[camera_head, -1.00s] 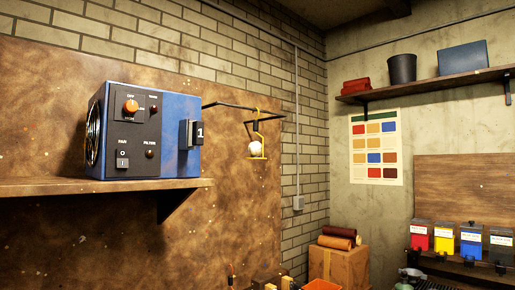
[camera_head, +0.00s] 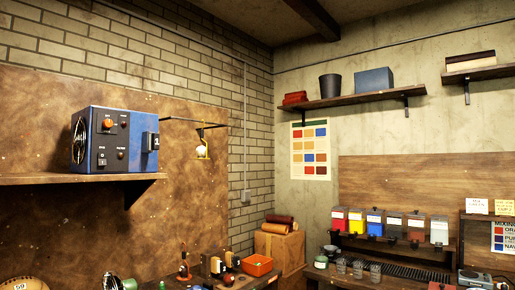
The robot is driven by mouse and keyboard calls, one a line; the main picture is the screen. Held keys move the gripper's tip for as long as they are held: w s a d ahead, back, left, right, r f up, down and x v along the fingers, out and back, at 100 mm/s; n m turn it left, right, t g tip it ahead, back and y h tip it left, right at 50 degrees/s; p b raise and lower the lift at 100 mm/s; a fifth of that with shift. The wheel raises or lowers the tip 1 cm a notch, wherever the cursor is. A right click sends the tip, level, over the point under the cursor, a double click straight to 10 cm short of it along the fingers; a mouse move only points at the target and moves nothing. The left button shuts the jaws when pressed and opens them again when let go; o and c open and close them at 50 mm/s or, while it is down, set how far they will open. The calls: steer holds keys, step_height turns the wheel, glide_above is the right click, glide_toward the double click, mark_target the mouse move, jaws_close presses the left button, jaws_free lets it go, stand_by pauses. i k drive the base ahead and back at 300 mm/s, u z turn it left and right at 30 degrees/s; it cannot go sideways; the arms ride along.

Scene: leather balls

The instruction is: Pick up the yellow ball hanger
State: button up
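The yellow ball hanger (camera_head: 208,148) hangs from a dark rod (camera_head: 185,122) that sticks out from the brown wall board, right of a blue box. It is a thin yellow frame, and a small whitish ball (camera_head: 201,151) sits in it. It is small in the head view, so its fine shape is hard to tell. My gripper does not show in this view.
The blue box (camera_head: 112,138) stands on a wooden shelf (camera_head: 80,178) at left. Below is a bench with an orange tray (camera_head: 257,265). A cardboard box (camera_head: 279,247) and several coloured bins (camera_head: 375,222) are at right. A ball (camera_head: 20,284) shows at lower left.

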mark_target(202, 131)
steer(key=u, duration=0.6)
steer(key=i, duration=0.4)
steer(key=u, duration=0.8)
steer(key=i, duration=0.95)
steer(key=z, duration=0.35)
steer(key=i, duration=0.85)
steer(key=z, duration=0.9)
